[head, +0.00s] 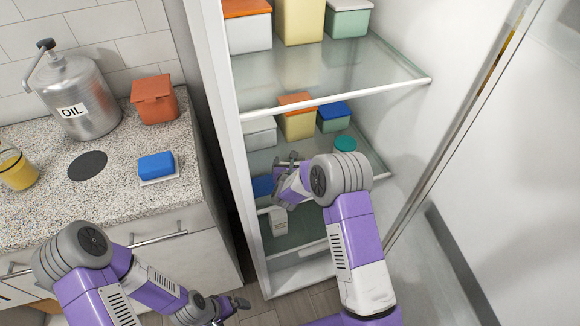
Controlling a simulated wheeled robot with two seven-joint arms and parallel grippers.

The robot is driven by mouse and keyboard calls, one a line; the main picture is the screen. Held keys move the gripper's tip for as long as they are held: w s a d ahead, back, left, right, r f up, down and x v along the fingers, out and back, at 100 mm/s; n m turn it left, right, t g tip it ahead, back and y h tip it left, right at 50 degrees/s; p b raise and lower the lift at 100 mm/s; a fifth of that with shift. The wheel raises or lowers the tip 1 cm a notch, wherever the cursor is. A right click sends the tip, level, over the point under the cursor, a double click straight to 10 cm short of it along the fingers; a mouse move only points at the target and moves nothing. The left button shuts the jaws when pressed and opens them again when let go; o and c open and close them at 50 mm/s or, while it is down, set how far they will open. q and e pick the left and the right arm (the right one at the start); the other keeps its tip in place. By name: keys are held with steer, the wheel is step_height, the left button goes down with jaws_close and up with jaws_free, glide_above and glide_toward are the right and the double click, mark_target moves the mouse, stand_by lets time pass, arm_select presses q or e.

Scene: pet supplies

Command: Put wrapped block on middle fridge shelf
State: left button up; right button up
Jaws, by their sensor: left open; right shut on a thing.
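My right gripper (281,188) reaches into the fridge from the right, near the front edge of the middle shelf (362,180). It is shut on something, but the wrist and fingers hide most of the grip. A small pale block with grey marks (278,222), which looks like the wrapped block, shows just below the fingers; I cannot tell for sure whether it touches them. A blue item (262,187) is just left of the fingers. My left gripper (236,306) is open and empty, low in front of the fridge.
A teal-lidded jar (345,144) and a green box with a blue lid (333,118) stand further back in the fridge. An upper glass shelf (330,75) overhangs the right gripper. The counter (60,215) at left holds an oil can (82,100) and a blue-topped dish (157,166).

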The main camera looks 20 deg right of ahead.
steer(key=shift+w+f, duration=0.1)
steer(key=shift+f, duration=0.25)
steer(key=shift+r, duration=0.15)
steer(key=o, duration=0.9)
steer(key=shift+o, duration=0.2)
steer(key=p+v, duration=0.3)
steer(key=v, duration=0.9)
